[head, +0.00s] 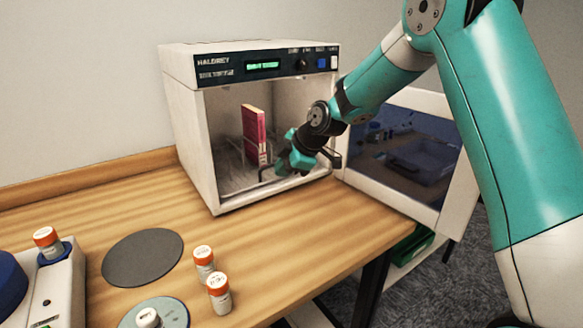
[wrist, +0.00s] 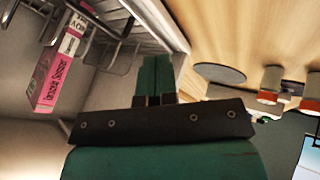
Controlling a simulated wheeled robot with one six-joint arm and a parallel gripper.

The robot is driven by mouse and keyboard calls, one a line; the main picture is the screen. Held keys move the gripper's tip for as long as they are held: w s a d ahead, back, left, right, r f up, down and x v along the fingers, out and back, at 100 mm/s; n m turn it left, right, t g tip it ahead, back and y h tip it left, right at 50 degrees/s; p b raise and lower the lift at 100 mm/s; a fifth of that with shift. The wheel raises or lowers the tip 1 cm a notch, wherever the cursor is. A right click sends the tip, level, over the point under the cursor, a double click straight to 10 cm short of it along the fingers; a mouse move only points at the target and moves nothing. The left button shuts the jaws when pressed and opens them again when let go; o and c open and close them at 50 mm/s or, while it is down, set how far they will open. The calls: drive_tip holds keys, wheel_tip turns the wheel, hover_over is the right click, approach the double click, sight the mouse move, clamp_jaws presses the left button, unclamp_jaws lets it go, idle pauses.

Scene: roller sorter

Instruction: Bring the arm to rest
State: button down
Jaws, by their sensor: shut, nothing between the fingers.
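My gripper (head: 284,166) is at the open front of the white cabinet (head: 206,150), low and to the right of a pink box. In the wrist view its green fingers (wrist: 154,72) are together with nothing between them. The pink box (head: 254,135) stands upright on the wire rack inside the cabinet. It also shows in the wrist view (wrist: 52,80), at the left and apart from the fingers. My arm reaches in from the upper right.
The cabinet door (head: 445,190) stands open on the right, close to my arm. Two orange-capped bottles (head: 204,262) (head: 219,296) and a dark round mat (head: 143,257) are on the wooden bench (head: 290,240). Another capped bottle (head: 46,242) sits in a device at the left. The bench before the cabinet is clear.

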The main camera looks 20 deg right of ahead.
drive_tip(key=s+a+r+m+g, duration=0.1)
drive_tip(key=s+a+r+m, duration=0.15)
drive_tip(key=s, duration=0.45)
drive_tip(key=s+a+r+m+g+p, duration=0.1)
drive_tip(key=s+a+r, duration=0.25)
drive_tip(key=s, duration=0.25)
drive_tip(key=s+a+r+m+g, duration=0.1)
drive_tip(key=s+a+r, duration=0.1)
drive_tip(key=s+r, duration=0.35)
drive_tip(key=s+f+m+g+p, duration=0.1)
drive_tip(key=s+m, duration=0.4)
drive_tip(key=s, duration=1.4)
drive_tip(key=shift+g+h, duration=0.3)
drive_tip(key=shift+g, duration=0.5)
